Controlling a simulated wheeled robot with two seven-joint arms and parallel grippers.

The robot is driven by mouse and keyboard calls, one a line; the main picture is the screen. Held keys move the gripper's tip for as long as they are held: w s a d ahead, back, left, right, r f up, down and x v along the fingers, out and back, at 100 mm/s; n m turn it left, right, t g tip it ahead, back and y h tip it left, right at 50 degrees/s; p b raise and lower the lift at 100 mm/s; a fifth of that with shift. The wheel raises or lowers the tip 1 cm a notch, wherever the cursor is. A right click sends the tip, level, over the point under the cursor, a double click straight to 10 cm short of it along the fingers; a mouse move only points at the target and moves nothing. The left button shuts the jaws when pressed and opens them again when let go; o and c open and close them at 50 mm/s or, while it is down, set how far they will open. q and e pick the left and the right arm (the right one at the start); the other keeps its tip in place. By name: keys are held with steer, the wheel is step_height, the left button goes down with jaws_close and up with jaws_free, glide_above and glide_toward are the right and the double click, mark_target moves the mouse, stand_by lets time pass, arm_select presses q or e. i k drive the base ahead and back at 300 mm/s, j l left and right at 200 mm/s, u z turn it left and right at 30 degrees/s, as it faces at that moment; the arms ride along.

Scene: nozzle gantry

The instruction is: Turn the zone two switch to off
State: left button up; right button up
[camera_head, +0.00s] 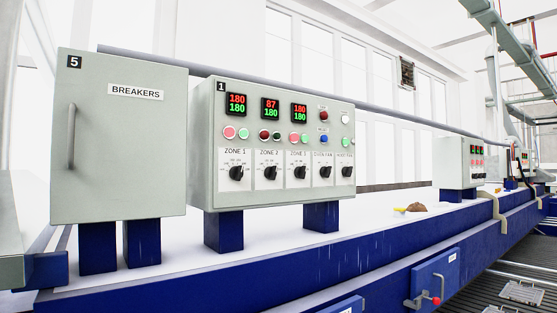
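The zone 2 switch (270,173) is a black rotary knob on a white plate labelled ZONE 2, on the front of a pale grey-green control box (208,190) numbered 1. Its exact pointer setting is too small to tell. Above it are a dark red and a dark green round light and a display (270,108) reading 87 in red over 180 in green. The zone 1 switch (236,173) is to its left and the zone 3 switch (299,173) to its right. Neither of my grippers shows in the head view.
A breaker cabinet (125,160) numbered 5, with a vertical handle (72,136), stands left of the control box. Both stand on blue posts on a long blue-sided beam (270,272). A smaller control box (452,172) stands farther right. The space before the switches looks clear.

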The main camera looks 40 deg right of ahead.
mark_target(270, 173)
steer(key=k+l, duration=0.1)
steer(key=l, duration=0.6)
steer(key=k+l, duration=0.1)
steer(key=l, duration=0.65)
